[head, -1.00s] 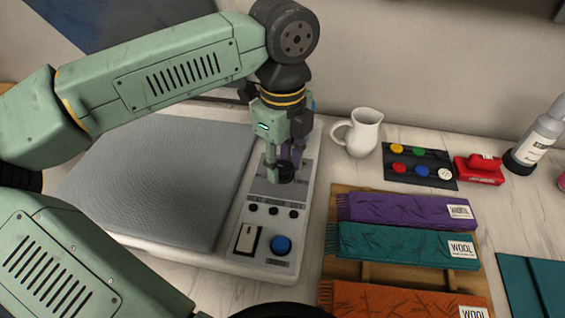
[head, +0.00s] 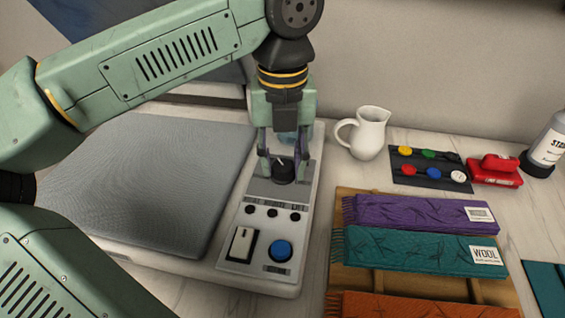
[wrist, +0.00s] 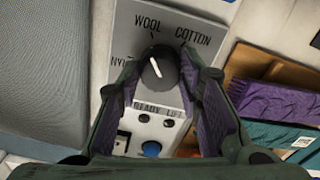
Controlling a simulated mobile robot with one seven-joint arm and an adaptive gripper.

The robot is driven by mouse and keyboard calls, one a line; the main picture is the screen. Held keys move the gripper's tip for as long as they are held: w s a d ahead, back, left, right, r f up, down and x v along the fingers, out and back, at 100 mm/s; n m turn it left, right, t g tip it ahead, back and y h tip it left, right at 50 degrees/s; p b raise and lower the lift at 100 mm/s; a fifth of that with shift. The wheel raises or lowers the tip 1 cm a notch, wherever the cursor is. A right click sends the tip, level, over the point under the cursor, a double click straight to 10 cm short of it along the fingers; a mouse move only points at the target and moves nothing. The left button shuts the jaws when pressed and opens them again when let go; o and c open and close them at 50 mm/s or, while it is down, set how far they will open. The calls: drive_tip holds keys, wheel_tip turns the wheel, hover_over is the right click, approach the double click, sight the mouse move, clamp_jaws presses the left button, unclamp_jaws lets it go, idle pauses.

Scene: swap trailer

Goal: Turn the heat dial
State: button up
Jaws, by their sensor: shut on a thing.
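The heat dial (head: 284,172) is a black round knob with a white pointer line, on the grey control panel of the press. In the wrist view the dial (wrist: 158,68) sits between my fingers, and its pointer aims up and slightly left, near the WOOL mark. A COTTON label stands to the right and a partly hidden label starting "NY" to the left. My gripper (head: 283,158) points down over the panel with its fingers shut on the dial's sides; it also shows in the wrist view (wrist: 163,80).
Below the dial are small black indicators, a white rocker switch (head: 241,245) and a blue button (head: 281,250). A grey press pad (head: 160,180) lies left. Right stand a white jug (head: 367,135), folded wool scarves (head: 420,213) on a wooden rack and a red stapler-like object (head: 495,170).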

sight(283, 165)
drive_tip(key=shift+m, duration=0.6)
drive_tip(key=o, duration=1.2)
wheel_tip(283, 165, up, 12)
idle(0.3)
